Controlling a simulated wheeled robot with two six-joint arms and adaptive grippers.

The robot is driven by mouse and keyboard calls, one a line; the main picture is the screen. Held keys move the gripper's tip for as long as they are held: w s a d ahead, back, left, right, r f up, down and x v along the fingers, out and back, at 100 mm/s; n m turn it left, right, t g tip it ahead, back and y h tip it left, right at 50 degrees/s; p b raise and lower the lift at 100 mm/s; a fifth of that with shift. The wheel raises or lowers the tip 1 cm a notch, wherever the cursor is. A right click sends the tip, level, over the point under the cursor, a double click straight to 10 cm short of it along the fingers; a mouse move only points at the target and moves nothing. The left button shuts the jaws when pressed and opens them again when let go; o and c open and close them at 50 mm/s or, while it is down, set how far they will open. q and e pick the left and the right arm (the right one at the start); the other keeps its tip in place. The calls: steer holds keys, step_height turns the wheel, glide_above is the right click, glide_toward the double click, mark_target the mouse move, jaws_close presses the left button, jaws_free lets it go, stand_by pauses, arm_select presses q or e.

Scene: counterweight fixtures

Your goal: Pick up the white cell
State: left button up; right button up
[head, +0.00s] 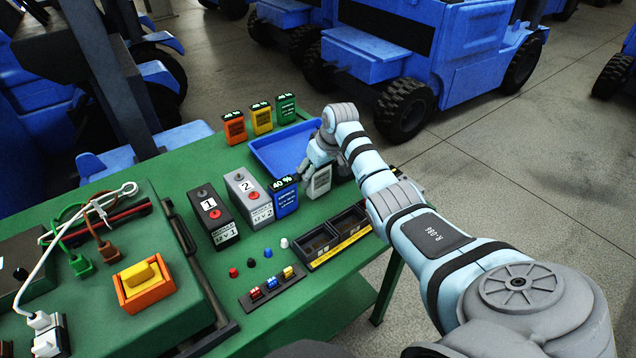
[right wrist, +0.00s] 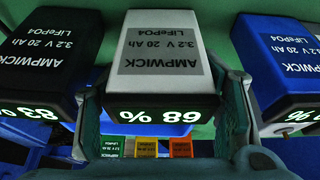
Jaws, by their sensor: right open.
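The white cell (head: 319,183) stands on the green table below my right gripper (head: 318,158) in the head view, its upper part covered by the gripper. In the right wrist view the white cell (right wrist: 160,50) fills the middle, and its lit display reads 68 %. My right gripper (right wrist: 163,90) is open, with one finger on each side of the cell. Whether the fingers touch it I cannot tell. A blue cell (right wrist: 285,55) and a black cell (right wrist: 45,50) stand close on either side. My left gripper is not in view.
A blue tray (head: 262,158) lies behind the cells. Orange (head: 235,128), yellow (head: 261,118) and green (head: 285,108) cells stand at the back. Batteries 1 (head: 212,215) and 2 (head: 250,198) stand to the left. A black two-slot holder (head: 343,243) lies in front.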

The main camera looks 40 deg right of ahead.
steer(key=shift+c, duration=1)
steer(key=c, duration=1)
steer(key=shift+r, duration=0.1)
